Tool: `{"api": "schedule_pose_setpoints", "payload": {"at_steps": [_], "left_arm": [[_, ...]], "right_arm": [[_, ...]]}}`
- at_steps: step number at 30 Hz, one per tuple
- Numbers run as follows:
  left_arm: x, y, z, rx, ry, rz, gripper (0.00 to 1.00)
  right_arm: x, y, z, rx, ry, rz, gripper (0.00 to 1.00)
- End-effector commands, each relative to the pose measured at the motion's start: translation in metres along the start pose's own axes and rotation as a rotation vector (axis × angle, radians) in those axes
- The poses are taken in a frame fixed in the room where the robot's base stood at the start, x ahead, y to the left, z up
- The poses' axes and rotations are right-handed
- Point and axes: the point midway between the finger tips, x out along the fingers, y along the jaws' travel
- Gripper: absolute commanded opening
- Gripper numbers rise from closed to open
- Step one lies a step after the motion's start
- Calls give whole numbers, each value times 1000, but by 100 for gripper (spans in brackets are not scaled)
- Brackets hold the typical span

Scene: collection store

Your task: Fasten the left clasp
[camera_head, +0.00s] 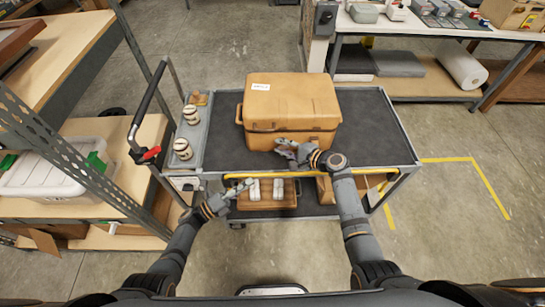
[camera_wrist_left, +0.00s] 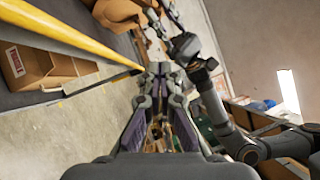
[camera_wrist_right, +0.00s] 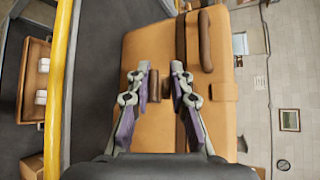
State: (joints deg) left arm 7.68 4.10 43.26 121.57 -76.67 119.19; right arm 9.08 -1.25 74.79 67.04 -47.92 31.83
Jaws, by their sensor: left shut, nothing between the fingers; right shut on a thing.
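A tan case (camera_head: 290,100) with its lid down stands on the cart's top. It also fills the middle of the right wrist view (camera_wrist_right: 150,50). My right gripper (camera_head: 280,146) is at the left half of the case's front. In the right wrist view my right gripper (camera_wrist_right: 160,72) is shut on a dark brown piece, seemingly the left clasp (camera_wrist_right: 154,86); the fingers partly hide it. Whether the clasp is fastened cannot be told. My left gripper (camera_head: 246,184) is shut and empty, apart from the case, low in front of the cart. It also shows in the left wrist view (camera_wrist_left: 158,70).
The cart (camera_head: 375,145) has a yellow front rail (camera_head: 380,170) and a lower shelf with a wooden tray (camera_head: 285,203). Shelving (camera_head: 80,155) is at the left. Floor at the right (camera_head: 450,200) is clear.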

Motion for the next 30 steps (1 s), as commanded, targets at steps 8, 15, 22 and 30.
{"api": "schedule_pose_setpoints", "payload": {"at_steps": [8, 15, 22, 30], "left_arm": [[31, 0, 0, 2, 0, 0, 0], [84, 0, -1, 2, 2, 1, 0], [119, 2, 17, 3, 3, 5, 0], [127, 2, 26, 3, 3, 5, 0]], "right_arm": [[0, 1, -1, 1, 2, 1, 0], [0, 1, -1, 1, 2, 2, 0], [0, 2, -1, 2, 1, 3, 0], [0, 2, -1, 2, 2, 3, 0]]}}
